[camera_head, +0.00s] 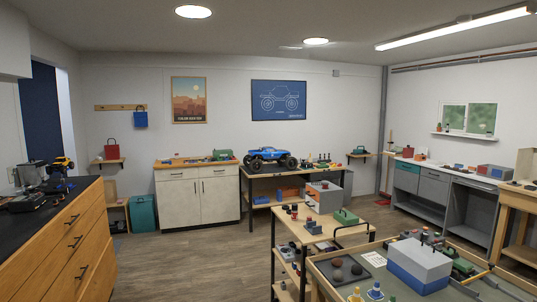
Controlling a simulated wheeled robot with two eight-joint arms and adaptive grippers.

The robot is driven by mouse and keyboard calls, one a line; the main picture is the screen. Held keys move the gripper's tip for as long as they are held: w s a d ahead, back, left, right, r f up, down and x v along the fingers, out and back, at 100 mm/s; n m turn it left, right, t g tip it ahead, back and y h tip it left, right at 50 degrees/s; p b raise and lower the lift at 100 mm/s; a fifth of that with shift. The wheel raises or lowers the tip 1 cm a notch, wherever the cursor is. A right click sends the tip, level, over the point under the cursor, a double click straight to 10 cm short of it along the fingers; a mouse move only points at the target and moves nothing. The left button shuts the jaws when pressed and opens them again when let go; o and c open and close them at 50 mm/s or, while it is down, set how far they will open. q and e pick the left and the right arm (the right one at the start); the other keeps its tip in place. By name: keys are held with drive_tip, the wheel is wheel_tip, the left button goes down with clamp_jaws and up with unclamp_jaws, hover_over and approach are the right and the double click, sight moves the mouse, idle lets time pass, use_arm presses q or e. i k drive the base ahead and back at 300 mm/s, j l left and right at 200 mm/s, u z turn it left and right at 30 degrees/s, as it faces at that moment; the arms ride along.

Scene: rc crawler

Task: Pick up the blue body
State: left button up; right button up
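A blue truck body (266,153) shows on a crawler with large dark wheels. Neither of my grippers is in view.
A shelved wooden cart (302,231) stands in front of the workbench. A table with a grey-and-blue box (419,262) fills the lower right. A wooden drawer cabinet (61,240) lines the left. Wooden floor (185,262) is open between the cabinet and the cart.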

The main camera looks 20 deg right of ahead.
sight(266, 152)
drive_tip(key=i+l+z, duration=0.1)
drive_tip(key=i, duration=0.8)
drive_tip(key=i+u, duration=0.1)
drive_tip(key=i, duration=2.35)
drive_tip(key=i+z, duration=0.15)
drive_tip(key=i, duration=1)
drive_tip(key=i+j+z, duration=0.2)
drive_tip(key=i, duration=1)
drive_tip(key=i+j+z, duration=0.1)
drive_tip(key=i+z, duration=0.2)
drive_tip(key=i, duration=0.8)
drive_tip(key=i+z, duration=0.25)
drive_tip(key=z, duration=0.15)
drive_tip(key=i+z, duration=0.25)
drive_tip(key=z, duration=0.2)
drive_tip(key=i+z, duration=0.25)
drive_tip(key=z, duration=0.15)
drive_tip(key=i+l+z, duration=0.1)
drive_tip(key=i+z, duration=0.6)
drive_tip(key=i+u, duration=0.4)
drive_tip(key=i+l+u, duration=0.4)
drive_tip(key=i+j, duration=0.1)
drive_tip(key=i, duration=0.05)
